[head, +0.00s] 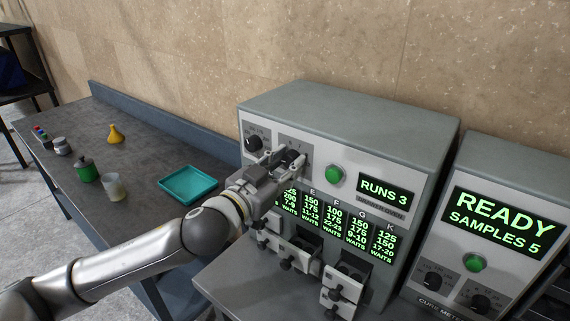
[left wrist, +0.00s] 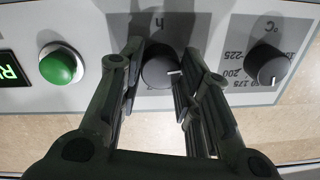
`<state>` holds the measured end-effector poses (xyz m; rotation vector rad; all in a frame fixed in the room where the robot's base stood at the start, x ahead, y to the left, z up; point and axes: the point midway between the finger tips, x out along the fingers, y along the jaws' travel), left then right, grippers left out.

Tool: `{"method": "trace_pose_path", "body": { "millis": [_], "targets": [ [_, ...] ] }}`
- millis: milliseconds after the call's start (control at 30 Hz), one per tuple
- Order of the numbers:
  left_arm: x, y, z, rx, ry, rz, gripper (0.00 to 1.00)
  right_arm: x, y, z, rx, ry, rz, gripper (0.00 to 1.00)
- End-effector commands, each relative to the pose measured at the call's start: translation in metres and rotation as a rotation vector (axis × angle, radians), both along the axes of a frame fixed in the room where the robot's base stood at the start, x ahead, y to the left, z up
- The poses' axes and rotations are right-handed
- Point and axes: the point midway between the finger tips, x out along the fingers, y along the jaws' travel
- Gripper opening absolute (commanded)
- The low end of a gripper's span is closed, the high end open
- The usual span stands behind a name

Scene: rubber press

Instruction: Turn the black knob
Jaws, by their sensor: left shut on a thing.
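The black knob (left wrist: 158,66), labelled "h", sits on the grey front panel of the drier oven. It has a white pointer mark pointing to the right in the left wrist view. My left gripper (head: 284,158) reaches the panel from the front and is shut on this knob, one finger on each side of it. The left wrist view shows both fingers (left wrist: 157,85) around it. In the head view the fingers partly cover the knob. A second black knob (head: 252,143) with a temperature scale is beside it, also in the left wrist view (left wrist: 267,64). My right gripper is in neither view.
A green button (head: 335,174) is right of the held knob, beside the "RUNS 3" display (head: 383,191). Several latched drawers are below. A meter box (head: 497,225) with its own knobs stands right. A teal tray (head: 188,185), funnel (head: 115,134) and jars occupy the bench left.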

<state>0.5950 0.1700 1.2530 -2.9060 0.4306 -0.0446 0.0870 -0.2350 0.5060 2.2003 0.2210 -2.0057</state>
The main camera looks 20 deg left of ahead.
Motion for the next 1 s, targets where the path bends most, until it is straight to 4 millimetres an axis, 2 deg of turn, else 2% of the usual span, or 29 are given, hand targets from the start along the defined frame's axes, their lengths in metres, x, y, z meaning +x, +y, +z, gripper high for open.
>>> {"method": "trace_pose_path", "body": {
  "millis": [267, 700, 1000],
  "targets": [
    [0.0, -0.0002, -0.0006, 0.101, -0.035, 0.0, 0.08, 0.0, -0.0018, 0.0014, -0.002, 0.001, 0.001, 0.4],
    [0.0002, -0.0003, -0.0008, 0.422, -0.152, 0.0, 0.08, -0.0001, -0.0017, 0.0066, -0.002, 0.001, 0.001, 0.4],
    [0.0002, -0.0002, -0.0012, 0.583, -0.211, 0.0, 0.08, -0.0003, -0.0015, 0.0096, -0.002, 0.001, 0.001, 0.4]
  ]
}}
